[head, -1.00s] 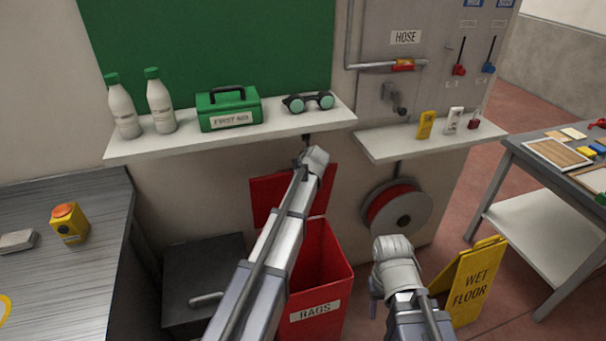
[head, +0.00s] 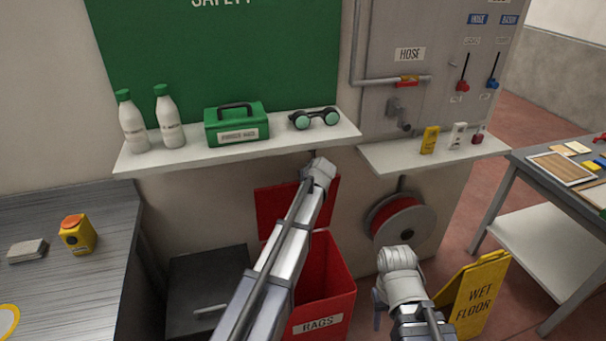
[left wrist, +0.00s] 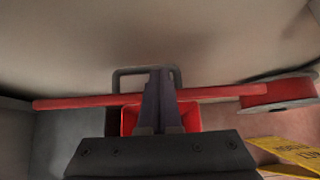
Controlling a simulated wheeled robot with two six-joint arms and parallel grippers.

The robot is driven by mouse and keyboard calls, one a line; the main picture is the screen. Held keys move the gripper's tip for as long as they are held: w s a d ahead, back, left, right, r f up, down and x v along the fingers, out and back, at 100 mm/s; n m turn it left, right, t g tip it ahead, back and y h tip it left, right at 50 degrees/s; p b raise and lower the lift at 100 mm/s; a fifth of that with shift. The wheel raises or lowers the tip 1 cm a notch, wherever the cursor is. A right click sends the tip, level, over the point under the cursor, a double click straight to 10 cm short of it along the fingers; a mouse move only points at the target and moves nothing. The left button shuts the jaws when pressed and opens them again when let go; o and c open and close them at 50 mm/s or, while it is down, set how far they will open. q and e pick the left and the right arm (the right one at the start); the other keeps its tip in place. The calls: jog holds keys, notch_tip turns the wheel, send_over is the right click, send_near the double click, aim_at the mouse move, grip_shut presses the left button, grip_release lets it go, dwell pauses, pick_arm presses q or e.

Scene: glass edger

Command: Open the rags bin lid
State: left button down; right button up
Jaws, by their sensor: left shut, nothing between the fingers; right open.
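The red rags bin (head: 340,290) stands on the floor below the shelf, with a RAGS label on its front. Its red lid (head: 275,203) is raised steeply at the back, near the wall, and the bin's mouth is uncovered. My left arm crosses in front of the bin and lid. In the left wrist view, the lid (left wrist: 75,103) shows nearly edge-on as a red bar with a grey loop handle (left wrist: 120,76). My left gripper (left wrist: 160,75) is shut and empty, its fingers overlapping the handle; contact is unclear. My right gripper (head: 378,308) is open, right of the bin, touching nothing.
A shelf (head: 240,153) with bottles, a first-aid box and goggles hangs just above the lid. A dark box (head: 205,275) sits left of the bin.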

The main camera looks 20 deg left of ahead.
pick_arm(q)
jog(key=s+d, duration=0.6)
jog(key=s, duration=0.3)
jog(key=shift+s+d, duration=0.3)
jog(key=shift+s, duration=0.1)
jog(key=s+d+f+t+y+b, duration=0.25)
jog(key=s+f+b, duration=0.35)
jog(key=s+b, duration=0.55)
jog(key=w+a+f+b, duration=0.1)
jog(key=w+a+b, duration=0.1)
jog(key=w+a, duration=0.5)
jog(key=shift+w+f+b, duration=0.35)
jog(key=shift+w+f, duration=0.05)
jog(key=shift+w, duration=2.05)
jog(key=shift+t, duration=0.25)
